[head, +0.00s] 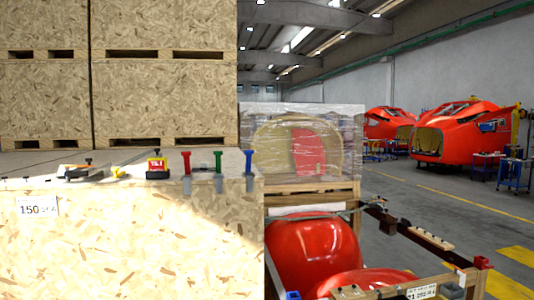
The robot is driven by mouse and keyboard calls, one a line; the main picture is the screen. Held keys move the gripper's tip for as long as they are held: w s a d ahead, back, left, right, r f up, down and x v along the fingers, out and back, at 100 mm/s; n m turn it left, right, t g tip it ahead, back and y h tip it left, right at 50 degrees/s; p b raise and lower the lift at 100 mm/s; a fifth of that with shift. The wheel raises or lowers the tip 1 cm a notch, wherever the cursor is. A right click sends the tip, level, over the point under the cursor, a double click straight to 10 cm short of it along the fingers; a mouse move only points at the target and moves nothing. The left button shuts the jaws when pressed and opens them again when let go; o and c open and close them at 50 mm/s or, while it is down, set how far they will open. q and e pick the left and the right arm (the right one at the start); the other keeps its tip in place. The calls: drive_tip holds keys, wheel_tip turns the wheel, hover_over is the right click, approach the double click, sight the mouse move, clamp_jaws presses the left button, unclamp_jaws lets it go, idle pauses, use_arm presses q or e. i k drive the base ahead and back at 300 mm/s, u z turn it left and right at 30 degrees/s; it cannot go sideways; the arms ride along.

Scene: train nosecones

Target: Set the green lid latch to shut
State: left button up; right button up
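The green latch (218,161) stands upright in a grey holder on the front edge of a chipboard crate (150,250), near its right end. It has a wide top like a T. A red latch (187,162) stands upright to its left and a blue latch (249,162) upright to its right, each in a like holder. All three look to be in the same position. Neither of my grippers is in view.
On the crate's top, left of the latches, lie a red block (157,166), a yellow item (118,172) and a dark tool (78,172). Stacked chipboard crates (160,95) rise behind. Red nosecone parts (315,250) sit in a frame at right.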

sight(218, 154)
drive_tip(key=z, duration=0.25)
drive_tip(key=i, duration=0.65)
drive_tip(key=u, duration=0.45)
drive_tip(key=i, duration=0.8)
drive_tip(key=u, duration=0.65)
